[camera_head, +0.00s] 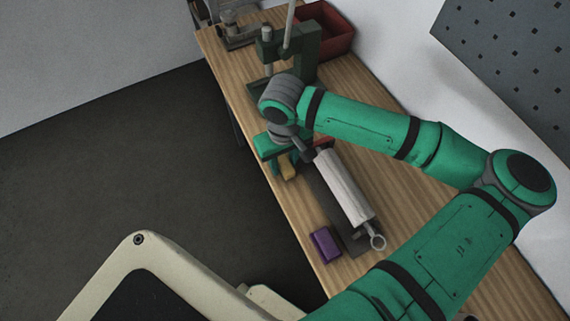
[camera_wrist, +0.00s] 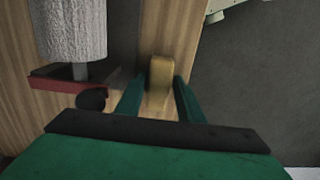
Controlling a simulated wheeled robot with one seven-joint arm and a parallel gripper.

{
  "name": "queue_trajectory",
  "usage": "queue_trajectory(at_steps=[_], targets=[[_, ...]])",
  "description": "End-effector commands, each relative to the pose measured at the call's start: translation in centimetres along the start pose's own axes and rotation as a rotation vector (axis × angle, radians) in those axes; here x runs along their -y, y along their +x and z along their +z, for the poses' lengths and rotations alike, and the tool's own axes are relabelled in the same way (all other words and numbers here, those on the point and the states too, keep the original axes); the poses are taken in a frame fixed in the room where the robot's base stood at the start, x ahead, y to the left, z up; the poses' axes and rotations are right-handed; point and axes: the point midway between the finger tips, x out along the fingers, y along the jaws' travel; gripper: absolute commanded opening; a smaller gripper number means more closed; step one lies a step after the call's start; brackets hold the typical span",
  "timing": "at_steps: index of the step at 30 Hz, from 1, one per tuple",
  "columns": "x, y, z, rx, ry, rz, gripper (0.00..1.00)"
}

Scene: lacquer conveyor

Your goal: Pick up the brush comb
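A small yellow-tan block (camera_wrist: 161,72), which I take to be the brush comb, lies on the wooden bench near its edge. In the head view it shows partly (camera_head: 288,168), beside my gripper's green body. My gripper (camera_wrist: 159,82) is open, with its two green fingers on either side of the block's near end. A gap shows between the left finger and the block; the right finger is very close to it. I cannot tell whether it touches.
A white fluffy roller (camera_head: 343,187) on a dark stand with a red end plate (camera_wrist: 75,82) lies close beside my gripper. A purple block (camera_head: 325,244) sits near the bench edge (camera_head: 297,222). A green press (camera_head: 304,52) and red bin (camera_head: 333,32) stand at the back.

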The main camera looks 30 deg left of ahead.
Motion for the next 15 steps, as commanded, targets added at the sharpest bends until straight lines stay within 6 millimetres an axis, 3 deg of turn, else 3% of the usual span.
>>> queue_trajectory(at_steps=[2, 7, 15], targets=[[0.03, -0.02, -0.03, 0.0, -0.001, 0.0, 0.34], [0.06, -0.03, -0.05, 0.0, -0.002, 0.0, 0.01], [0.08, -0.07, -0.06, 0.0, -0.002, 0.0, 0.0]])
